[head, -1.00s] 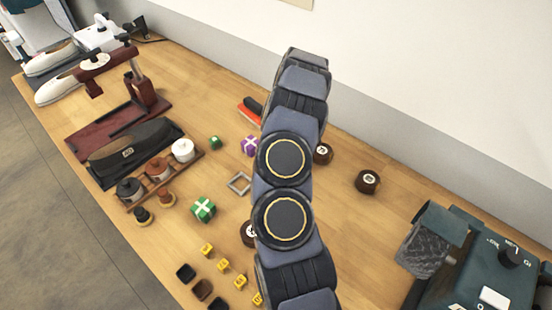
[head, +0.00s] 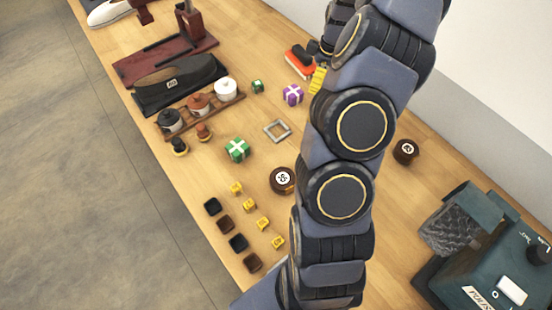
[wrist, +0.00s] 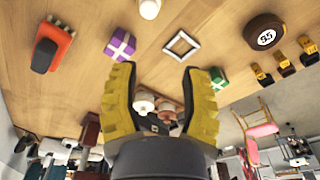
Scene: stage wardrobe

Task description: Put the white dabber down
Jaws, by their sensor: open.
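A small rounded white thing, apparently the white dabber (wrist: 149,9), is at the top edge of the wrist view, partly cut off. It appears to be on the wooden table, beyond and apart from my fingertips. I cannot make it out in the head view, where my arm covers that part of the table. My gripper (wrist: 160,72) is open, its two yellow ribbed fingers wide apart with nothing between the tips. In the head view only a bit of yellow finger shows beside my arm, near the red brush. Two other dabbers, black (head: 179,146) and orange-brown (head: 203,132), stand by the jar rack.
The jar rack (head: 188,125), a purple box (head: 292,95), a green box (head: 237,149), a square frame (head: 277,130), a brown tin (head: 283,180) and a red brush (head: 299,64) surround the work area. A green machine (head: 500,270) stands at right. Bare wood lies between them.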

